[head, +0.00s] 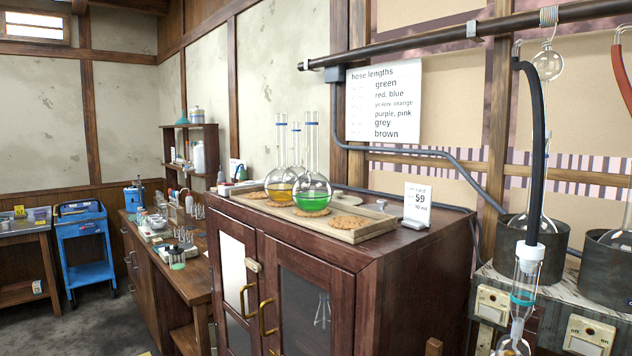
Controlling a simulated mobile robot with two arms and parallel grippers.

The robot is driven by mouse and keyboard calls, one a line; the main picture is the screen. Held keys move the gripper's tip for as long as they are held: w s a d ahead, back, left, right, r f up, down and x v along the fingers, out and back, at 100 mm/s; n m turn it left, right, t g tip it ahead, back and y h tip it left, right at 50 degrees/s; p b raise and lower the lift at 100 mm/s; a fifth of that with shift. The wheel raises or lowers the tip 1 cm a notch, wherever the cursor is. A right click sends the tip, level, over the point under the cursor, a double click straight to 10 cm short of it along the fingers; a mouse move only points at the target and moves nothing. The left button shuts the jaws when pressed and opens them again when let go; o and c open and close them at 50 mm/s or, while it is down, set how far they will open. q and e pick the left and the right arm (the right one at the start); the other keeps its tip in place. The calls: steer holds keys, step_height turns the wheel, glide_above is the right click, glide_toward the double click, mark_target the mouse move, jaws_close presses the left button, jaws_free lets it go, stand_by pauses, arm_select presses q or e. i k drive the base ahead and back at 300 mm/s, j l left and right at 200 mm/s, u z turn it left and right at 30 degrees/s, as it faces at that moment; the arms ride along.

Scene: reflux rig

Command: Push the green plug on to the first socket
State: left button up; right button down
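I see no green plug that I can make out. Cream-coloured plates that look like sockets or switches are set in the front of the bench at the right: one (492,304) near the left corner and another (590,336) further right. I cannot tell which of them is the first socket. A glass piece (524,292) with a white collar and a teal-green band stands in front of the bench and partly covers its front face. Neither of my grippers is in the head view.
Grey metal pots (533,243) with glassware stand on the right bench. A black hose (535,150) hangs down to the white collar. A dark wooden cabinet (330,265) carries a tray (345,235) of round flasks. A blue cart (86,250) stands far left, with open floor nearby.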

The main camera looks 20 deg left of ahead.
mark_target(243, 176)
steer(key=i+j+z, duration=0.15)
steer(key=j+z, duration=0.25)
steer(key=j, duration=0.35)
steer(key=j+z, duration=0.35)
steer(key=j, duration=0.4)
steer(key=j+z, duration=0.4)
steer(key=j, duration=0.4)
steer(key=k+j, duration=0.1)
steer(key=j, duration=1.35)
steer(key=k+j, duration=0.15)
steer(key=j, duration=0.55)
